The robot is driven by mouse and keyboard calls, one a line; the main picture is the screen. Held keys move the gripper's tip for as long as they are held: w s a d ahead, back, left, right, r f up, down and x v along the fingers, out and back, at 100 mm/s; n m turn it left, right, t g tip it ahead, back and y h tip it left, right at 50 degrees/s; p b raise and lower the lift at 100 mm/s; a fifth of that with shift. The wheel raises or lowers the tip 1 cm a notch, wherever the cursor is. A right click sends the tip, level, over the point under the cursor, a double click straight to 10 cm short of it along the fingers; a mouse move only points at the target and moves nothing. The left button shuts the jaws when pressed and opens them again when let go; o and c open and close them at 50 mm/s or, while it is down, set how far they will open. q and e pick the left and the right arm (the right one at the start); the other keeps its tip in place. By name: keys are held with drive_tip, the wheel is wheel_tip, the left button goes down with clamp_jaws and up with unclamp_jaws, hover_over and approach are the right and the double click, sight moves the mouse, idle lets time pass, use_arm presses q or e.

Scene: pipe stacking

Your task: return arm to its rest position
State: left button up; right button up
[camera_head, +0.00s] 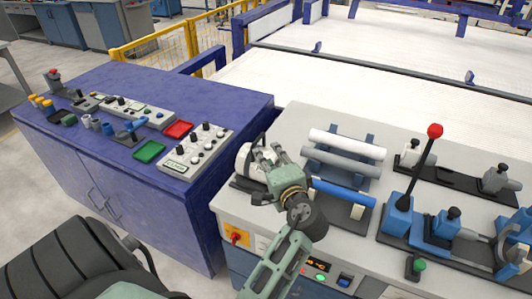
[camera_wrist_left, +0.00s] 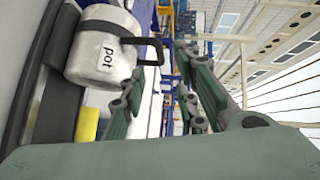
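My left gripper (camera_head: 268,155) is above the near left part of the grey worktop in the head view. Its green fingers are apart with nothing between them, as the left wrist view (camera_wrist_left: 168,75) also shows. A white pot (camera_head: 246,160) stands just left of the gripper, partly hidden by it. In the left wrist view the pot (camera_wrist_left: 100,48), labelled "pot", with its dark handle, is beside the left finger, outside the grip. A white pipe (camera_head: 347,143), a grey pipe (camera_head: 341,165) and a blue pipe (camera_head: 342,192) lie on holders to the right. My right gripper is not seen.
A blue cabinet (camera_head: 150,200) at the left carries a control panel (camera_head: 196,151), red (camera_head: 178,130) and green trays (camera_head: 149,151). Blue rails border the worktop's far side.

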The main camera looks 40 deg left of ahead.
use_arm(q)
drive_tip(key=shift+f, duration=0.1)
idle(0.5)
drive_tip(key=s+d+f+n+g+h, duration=0.1)
drive_tip(key=s+d+f+h, duration=0.15)
drive_tip(key=s+f, duration=0.35)
drive_tip(key=s+d+f+n+g+h, duration=0.1)
drive_tip(key=s+d+f+n+h, duration=0.1)
drive_tip(key=s+f+h, duration=0.35)
drive_tip(key=s+d+f+g+h, duration=0.2)
drive_tip(key=s+d+h, duration=0.1)
drive_tip(key=s+d, duration=0.35)
drive_tip(key=s+d+f+g+h, duration=0.1)
drive_tip(key=s+d+f+h, duration=0.2)
drive_tip(key=s+d, duration=0.4)
wheel_tip(320, 180, down, 24)
drive_tip(key=s+g, duration=0.1)
drive_tip(key=s+a+f, duration=0.1)
drive_tip(key=s+f, duration=0.8)
drive_tip(key=s+a+f+g, duration=0.1)
drive_tip(key=s+a+f, duration=0.1)
drive_tip(key=s+f, duration=0.7)
drive_tip(key=shift+a+g, duration=0.25)
drive_tip(key=shift+g, duration=0.05)
